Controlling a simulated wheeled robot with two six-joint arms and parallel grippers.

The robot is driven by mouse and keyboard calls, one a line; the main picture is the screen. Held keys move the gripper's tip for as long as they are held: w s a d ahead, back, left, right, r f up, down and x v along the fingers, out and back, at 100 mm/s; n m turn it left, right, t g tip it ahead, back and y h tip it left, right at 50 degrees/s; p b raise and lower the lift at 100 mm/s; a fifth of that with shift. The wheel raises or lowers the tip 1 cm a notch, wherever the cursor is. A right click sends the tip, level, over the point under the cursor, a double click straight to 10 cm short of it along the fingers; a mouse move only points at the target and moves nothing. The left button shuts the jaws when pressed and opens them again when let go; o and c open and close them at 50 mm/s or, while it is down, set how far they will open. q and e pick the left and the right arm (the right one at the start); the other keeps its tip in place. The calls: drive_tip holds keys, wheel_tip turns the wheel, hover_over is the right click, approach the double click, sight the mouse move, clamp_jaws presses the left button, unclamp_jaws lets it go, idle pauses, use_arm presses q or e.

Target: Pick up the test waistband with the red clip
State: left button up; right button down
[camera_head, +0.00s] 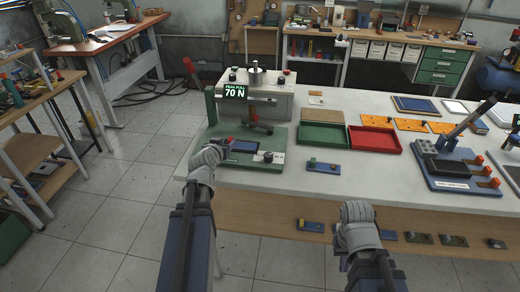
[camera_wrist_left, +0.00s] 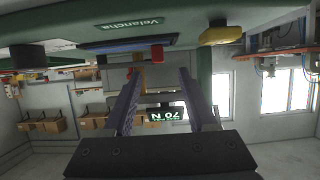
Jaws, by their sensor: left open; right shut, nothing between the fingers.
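A small red piece (camera_head: 230,141), which looks like the red clip, sits at the left end of a dark blue pad (camera_head: 244,146) on the green base of the pull tester (camera_head: 279,157). A red piece (camera_wrist_left: 157,53) also shows in the upside-down left wrist view, beside the blue pad (camera_wrist_left: 105,43). I cannot make out the waistband itself clearly. My left gripper (camera_wrist_left: 158,92) is open and empty; its fingers point toward the tester, apart from the red piece. My right gripper (camera_head: 357,212) hangs at the table's front edge, its fingers mostly hidden by the wrist, holding nothing visible.
The tester's display (camera_head: 235,93) reads 70 N. A blue plate with small coloured pieces (camera_head: 323,166) lies right of the tester. Green (camera_head: 322,137) and red (camera_head: 375,139) trays stand behind it. A blue fixture (camera_head: 450,170) stands at the right. The white tabletop is clear between them.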

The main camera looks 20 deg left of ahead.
sight(230, 138)
use_arm(q)
drive_tip(key=shift+b+x, duration=1.55)
drive_tip(key=shift+x, duration=2.4)
drive_tip(key=shift+c, duration=0.4)
clamp_jaws()
